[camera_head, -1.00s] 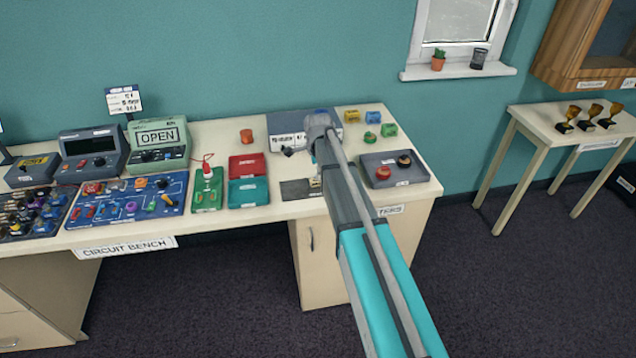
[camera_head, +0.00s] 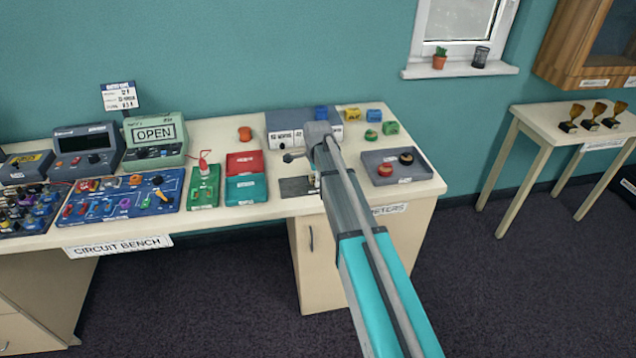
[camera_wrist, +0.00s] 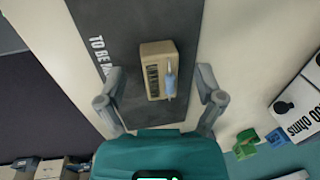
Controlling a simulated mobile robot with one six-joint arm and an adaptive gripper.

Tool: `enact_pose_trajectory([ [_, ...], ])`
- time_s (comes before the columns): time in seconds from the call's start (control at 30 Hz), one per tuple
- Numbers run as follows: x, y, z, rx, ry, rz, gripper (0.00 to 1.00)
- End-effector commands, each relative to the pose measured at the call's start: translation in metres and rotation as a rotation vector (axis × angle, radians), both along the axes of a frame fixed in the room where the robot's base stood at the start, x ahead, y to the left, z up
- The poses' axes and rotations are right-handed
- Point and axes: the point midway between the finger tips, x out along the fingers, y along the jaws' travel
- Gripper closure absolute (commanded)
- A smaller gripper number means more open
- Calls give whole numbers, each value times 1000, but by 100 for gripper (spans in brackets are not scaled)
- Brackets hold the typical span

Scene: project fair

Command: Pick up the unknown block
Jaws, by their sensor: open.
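The unknown block (camera_wrist: 158,70) is a small beige block with a dark label and a pale blue part on its face. In the wrist view it sits on a dark grey mat (camera_wrist: 118,30) with white lettering. My gripper (camera_wrist: 160,78) is open, with one finger left and one right of the block and a gap on each side. Nothing is held. In the head view the mat (camera_head: 293,187) shows left of my arm, which hides most of the block.
Red (camera_head: 245,162) and teal (camera_head: 246,189) trays lie left of the mat. A grey tray (camera_head: 405,179) with red and black buttons is right of my arm. Small yellow, blue and green blocks (camera_head: 390,128) stand behind it. A circuit board (camera_head: 128,205) and meters are further left.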

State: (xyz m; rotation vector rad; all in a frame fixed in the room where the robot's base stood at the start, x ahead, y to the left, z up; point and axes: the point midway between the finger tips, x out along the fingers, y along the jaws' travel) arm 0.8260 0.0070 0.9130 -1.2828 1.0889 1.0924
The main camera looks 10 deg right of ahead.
Motion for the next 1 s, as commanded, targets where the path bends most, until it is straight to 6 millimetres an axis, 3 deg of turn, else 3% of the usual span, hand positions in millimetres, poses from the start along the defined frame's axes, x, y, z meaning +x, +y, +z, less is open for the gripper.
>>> enact_pose_trajectory([
  [0.63,0,0,-1,0,0,0,15],
  [1.0,0,0,-1,0,0,0,84],
])
